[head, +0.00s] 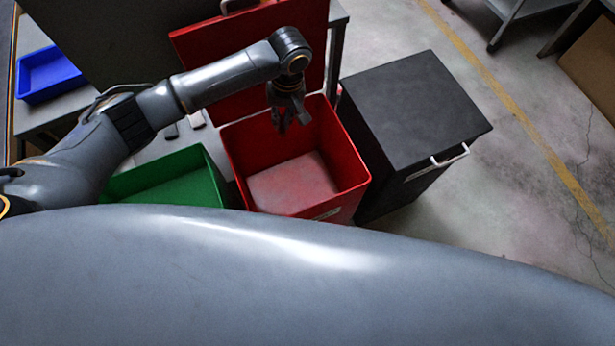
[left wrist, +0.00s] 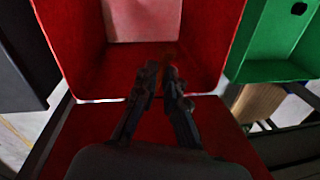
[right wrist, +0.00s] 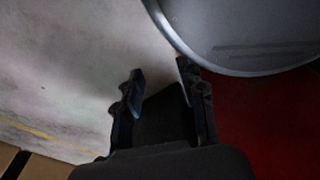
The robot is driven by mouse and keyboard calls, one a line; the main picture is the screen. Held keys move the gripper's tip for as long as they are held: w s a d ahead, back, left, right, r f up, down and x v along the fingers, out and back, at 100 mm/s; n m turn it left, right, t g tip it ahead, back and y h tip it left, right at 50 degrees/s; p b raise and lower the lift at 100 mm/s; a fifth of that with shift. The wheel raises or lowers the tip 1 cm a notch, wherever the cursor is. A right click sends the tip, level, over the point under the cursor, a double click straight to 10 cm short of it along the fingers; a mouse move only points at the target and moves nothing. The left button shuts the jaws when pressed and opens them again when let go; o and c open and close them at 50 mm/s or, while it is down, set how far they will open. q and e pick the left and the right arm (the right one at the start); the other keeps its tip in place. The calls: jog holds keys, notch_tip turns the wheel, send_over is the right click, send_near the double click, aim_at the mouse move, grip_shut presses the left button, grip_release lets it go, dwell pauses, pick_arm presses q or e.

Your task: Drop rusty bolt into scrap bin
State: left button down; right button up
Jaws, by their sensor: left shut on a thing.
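An open red bin (head: 345,155), likely the scrap bin, stands in the middle of the head view with a reddish floor inside. My left gripper (head: 293,122) points down over the bin's far part, its fingers close together. In the left wrist view, my left gripper (left wrist: 163,75) is over the bin (left wrist: 85,60). A small dark rust-brown thing (left wrist: 170,62), likely the rusty bolt, shows faintly between the fingertips; most of it is hidden. My right gripper (right wrist: 160,75) shows only in its wrist view, its fingers apart and nothing between them.
The red lid (head: 215,50) stands raised behind the bin. A black cabinet (head: 415,105) with a white handle stands at the right, and a green bin (head: 175,180) at the left. A blue tray (head: 48,75) sits at far left.

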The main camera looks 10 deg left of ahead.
aim_at(284, 133)
pick_arm(q)
jog(key=s+p, duration=0.1)
jog(key=p, duration=0.1)
jog(key=s+d+f+p, duration=0.1)
jog(key=p, duration=0.1)
jog(key=shift+n, duration=0.4)
jog(key=shift+s+f+p, duration=0.25)
jog(key=shift+f+p, duration=0.15)
jog(key=shift+p, duration=0.25)
pick_arm(e)
jog(key=s+d+r, duration=0.1)
jog(key=s+r, duration=0.4)
pick_arm(q)
jog(key=shift+f, duration=0.5)
notch_tip(284, 133, down, 6)
jog(key=b, duration=0.7)
jog(key=shift+r, duration=0.25)
pick_arm(e)
notch_tip(284, 133, down, 7)
jog(key=shift+f, duration=0.15)
pick_arm(q)
jog(key=c, duration=1.3)
grip_release()
jog(key=shift+c, duration=0.2)
jog(key=shift+r, duration=0.1)
pick_arm(e)
jog(key=shift+d, duration=0.1)
